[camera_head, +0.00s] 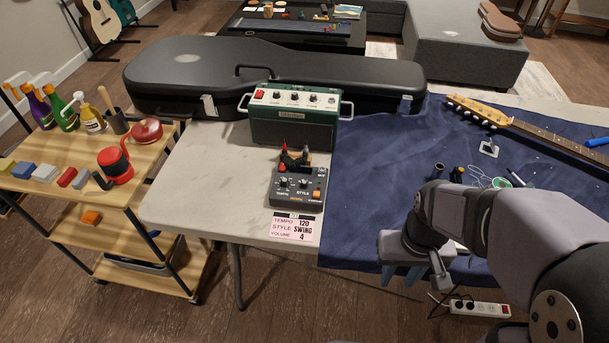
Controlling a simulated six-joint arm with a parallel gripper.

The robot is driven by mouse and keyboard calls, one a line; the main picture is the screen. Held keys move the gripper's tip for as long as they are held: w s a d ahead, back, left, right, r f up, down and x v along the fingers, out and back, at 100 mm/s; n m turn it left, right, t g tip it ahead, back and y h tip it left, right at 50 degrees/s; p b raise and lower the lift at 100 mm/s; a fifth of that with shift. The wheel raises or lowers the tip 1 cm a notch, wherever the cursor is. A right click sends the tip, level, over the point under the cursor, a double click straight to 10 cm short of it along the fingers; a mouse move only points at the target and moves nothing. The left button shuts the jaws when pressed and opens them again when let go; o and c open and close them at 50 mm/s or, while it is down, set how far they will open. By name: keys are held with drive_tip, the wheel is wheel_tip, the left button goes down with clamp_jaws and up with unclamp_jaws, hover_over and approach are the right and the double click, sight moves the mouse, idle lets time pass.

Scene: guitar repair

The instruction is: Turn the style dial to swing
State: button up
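A dark grey box (299,200) with small dials sits near the front of the white table, in front of a green amplifier. Its style dial (304,183) is the right-hand of two small dark knobs, above a STYLE label; its setting is too small to read. A card (293,227) at the table's front edge reads tempo 120, style SWING, volume 4. My gripper (401,273) is to the right of the box, by the table's front edge. Its two bluish fingers point down, apart, with nothing seen between them. It does not touch the box.
The green amplifier (293,130) stands behind the box, with a black guitar case (200,75) behind it. Red and black parts (293,158) stick up at the box's back. A blue cloth (370,180) with a guitar neck (550,135) covers the right. Bare table lies left of the box.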

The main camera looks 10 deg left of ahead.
drive_tip(key=w+a+r+n+p, duration=0.1)
drive_tip(key=w+r, duration=0.1)
drive_tip(key=w, duration=0.1)
drive_tip(key=w+a+r+n+p, duration=0.1)
drive_tip(key=w+a, duration=0.1)
drive_tip(key=w+a+r+n+p, duration=0.2)
drive_tip(key=w, duration=0.1)
drive_tip(key=shift+w+r, duration=0.35)
drive_tip(key=w+a+r+n+p, duration=0.3)
drive_tip(key=w+a, duration=0.2)
drive_tip(key=n+p, duration=0.5)
drive_tip(key=n, duration=0.2)
approach(304, 182)
drive_tip(key=shift+d+f, duration=0.25)
drive_tip(key=shift+d, duration=0.15)
drive_tip(key=shift+a, duration=0.4)
drive_tip(key=shift+f+p, duration=0.55)
drive_tip(key=shift+f, duration=3.15)
drive_tip(key=shift+c, duration=0.3)
clamp_jaws()
